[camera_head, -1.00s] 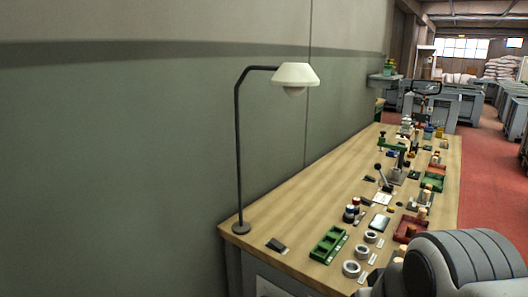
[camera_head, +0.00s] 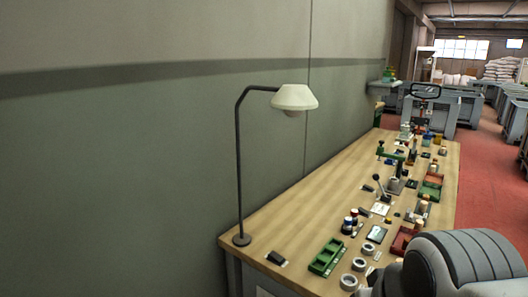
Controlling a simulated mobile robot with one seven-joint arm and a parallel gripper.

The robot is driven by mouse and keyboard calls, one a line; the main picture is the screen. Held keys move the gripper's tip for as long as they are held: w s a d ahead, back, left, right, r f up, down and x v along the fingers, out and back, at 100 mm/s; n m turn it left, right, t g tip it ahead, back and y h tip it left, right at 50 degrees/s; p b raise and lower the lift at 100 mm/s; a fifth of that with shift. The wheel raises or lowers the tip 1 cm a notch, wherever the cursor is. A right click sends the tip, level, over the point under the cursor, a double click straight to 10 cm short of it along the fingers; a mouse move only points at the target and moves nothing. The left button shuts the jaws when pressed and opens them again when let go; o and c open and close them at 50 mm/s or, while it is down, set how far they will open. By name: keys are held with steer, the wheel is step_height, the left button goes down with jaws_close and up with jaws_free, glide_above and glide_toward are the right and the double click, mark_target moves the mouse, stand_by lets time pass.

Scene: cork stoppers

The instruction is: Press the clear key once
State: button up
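I cannot make out a clear key; the devices on the wooden workbench (camera_head: 300,218) are too small to read. A small dark device (camera_head: 276,258) lies near the bench's front left, by the lamp foot. A flat device with a pale face (camera_head: 376,233) lies farther right, past the green tray. My gripper is not in view; only a grey rounded part of my own arm shows at the lower right, hiding the bench's near right corner.
A desk lamp (camera_head: 240,165) stands at the bench's left edge by the wall. A green tray (camera_head: 326,256), rings (camera_head: 360,264), a red tray (camera_head: 402,240) and a green lever press (camera_head: 395,160) crowd the right side. The bench's left strip is clear.

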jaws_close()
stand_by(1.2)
